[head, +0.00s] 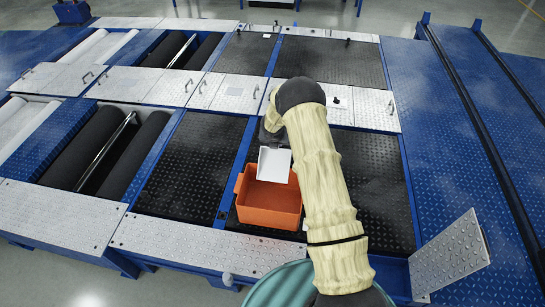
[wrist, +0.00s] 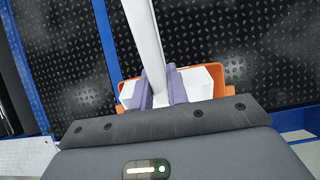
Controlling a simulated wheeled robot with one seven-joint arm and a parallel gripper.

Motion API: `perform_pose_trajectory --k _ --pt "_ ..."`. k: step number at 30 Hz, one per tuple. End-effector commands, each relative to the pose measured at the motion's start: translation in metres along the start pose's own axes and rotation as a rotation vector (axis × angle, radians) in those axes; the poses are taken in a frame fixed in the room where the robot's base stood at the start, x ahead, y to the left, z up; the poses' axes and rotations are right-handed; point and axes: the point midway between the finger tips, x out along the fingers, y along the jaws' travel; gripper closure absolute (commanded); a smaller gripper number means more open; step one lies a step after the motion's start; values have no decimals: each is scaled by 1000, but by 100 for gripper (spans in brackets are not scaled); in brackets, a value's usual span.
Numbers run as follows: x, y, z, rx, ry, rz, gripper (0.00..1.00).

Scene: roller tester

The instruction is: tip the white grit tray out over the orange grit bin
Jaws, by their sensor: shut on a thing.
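The white grit tray (head: 274,164) hangs at the far side of the orange grit bin (head: 268,208), above its back part. It looks steeply tilted, its lower edge toward the bin. No grit is visible in the tray or bin. My gripper (head: 271,136) is dark and partly hidden by my arm at the tray's upper end.
The bin stands on a black tread-plate panel (head: 372,185) with blue frame strips. Dark rollers (head: 92,140) and open gaps lie to the left. A silver plate (head: 449,255) stands tilted at the right front. Panels right of the bin are clear.

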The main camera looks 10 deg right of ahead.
Motion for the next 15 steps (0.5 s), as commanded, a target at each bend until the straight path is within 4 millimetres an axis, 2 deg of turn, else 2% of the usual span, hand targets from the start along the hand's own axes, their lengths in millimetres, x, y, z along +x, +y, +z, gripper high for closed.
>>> perform_pose_trajectory --k 15 --pt "6 2 5 -5 53 0 100"
